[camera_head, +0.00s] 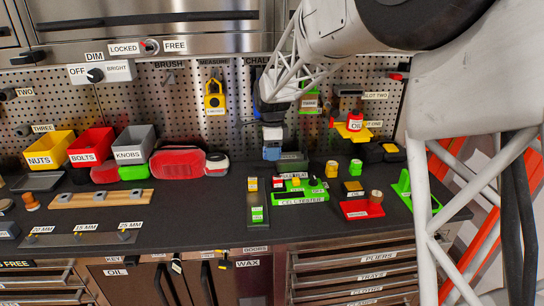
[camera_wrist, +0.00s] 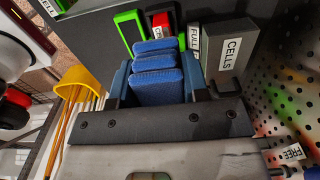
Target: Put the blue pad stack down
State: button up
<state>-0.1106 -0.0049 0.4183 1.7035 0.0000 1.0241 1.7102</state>
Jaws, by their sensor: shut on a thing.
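The blue pad stack (camera_wrist: 157,80) shows in the wrist view as several thick, fuzzy blue pads, one behind another. It sits between the two blue-grey fingers of my gripper (camera_wrist: 157,70), which is shut on it. In the head view my gripper (camera_head: 272,132) points down over the back of the dark counter, near the pegboard. The stack is hard to tell apart from the fingers there. I cannot tell whether the stack touches the counter.
The green cell tester (camera_head: 300,191) lies in front of the gripper. A red pouch (camera_head: 180,163) lies to the left. A red tray (camera_head: 362,209) is to the right.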

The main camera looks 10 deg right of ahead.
jog(key=shift+s, duration=0.1)
dwell(0.6)
jog(key=shift+s+d, duration=0.3)
jog(key=shift+s, duration=0.35)
jog(key=s+d+f, duration=0.2)
jog(key=s, duration=0.7)
jog(key=s+d+f, duration=0.3)
jog(key=s, duration=0.6)
jog(key=s+d+f, duration=0.3)
jog(key=s, duration=0.6)
jog(key=shift+s+f, duration=0.2)
jog(key=shift+s, duration=0.15)
jog(key=shift+w+d, duration=0.1)
jog(key=shift+w, duration=0.05)
send_over(307, 215)
jog(key=shift+w+f, duration=0.1)
jog(key=shift+f, duration=0.6)
jog(key=shift+f, duration=0.15)
jog(key=shift+f, duration=1.6)
jog(key=shift+f, duration=0.15)
